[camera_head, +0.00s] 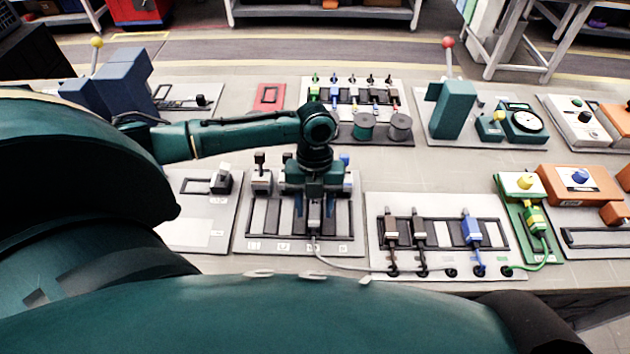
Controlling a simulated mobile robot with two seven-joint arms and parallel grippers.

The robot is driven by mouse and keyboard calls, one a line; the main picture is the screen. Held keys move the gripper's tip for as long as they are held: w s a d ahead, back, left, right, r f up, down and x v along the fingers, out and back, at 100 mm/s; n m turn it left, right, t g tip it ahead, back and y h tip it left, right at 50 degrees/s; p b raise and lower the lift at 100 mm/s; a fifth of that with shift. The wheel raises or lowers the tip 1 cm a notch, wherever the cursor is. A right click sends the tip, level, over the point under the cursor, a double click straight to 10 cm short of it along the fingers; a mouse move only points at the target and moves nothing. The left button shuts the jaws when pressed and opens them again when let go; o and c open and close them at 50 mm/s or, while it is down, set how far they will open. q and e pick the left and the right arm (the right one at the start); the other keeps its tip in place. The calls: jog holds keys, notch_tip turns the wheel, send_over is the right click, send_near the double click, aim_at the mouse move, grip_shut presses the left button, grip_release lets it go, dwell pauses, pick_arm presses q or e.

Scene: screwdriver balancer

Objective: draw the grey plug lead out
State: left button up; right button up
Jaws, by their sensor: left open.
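The grey plug (314,212) sits at a slot in the middle of the slotted panel (345,246), with its front end pointing toward me. Its thin grey lead (345,266) runs down from the plug and then right to a dark hole at the front of the neighbouring panel (510,268). My left gripper (315,192) points down right over the plug and hides its upper part. The gripper is open; its fingers are mostly hidden, and I cannot tell whether they touch the plug. My right gripper is not in view.
Brown (391,228), black (419,230) and blue (472,228) plugs stand on the neighbouring panel. A green block (520,186) with a green lead stands at the right. Spools (400,126) and a teal lever post (452,108) stand behind. My own body covers the lower left.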

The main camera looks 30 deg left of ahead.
pick_arm(q)
jog(key=shift+p+v, duration=0.45)
jog(key=shift+v, duration=0.35)
notch_tip(320, 180, up, 2)
jog(key=shift+s+d+r+p, duration=0.1)
jog(key=shift+s+p, duration=0.05)
jog(key=shift+p, duration=0.35)
jog(key=shift+s+v, duration=0.2)
jog(key=shift+v, duration=0.85)
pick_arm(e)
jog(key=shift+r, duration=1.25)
pick_arm(q)
jog(key=shift+s+d, duration=0.1)
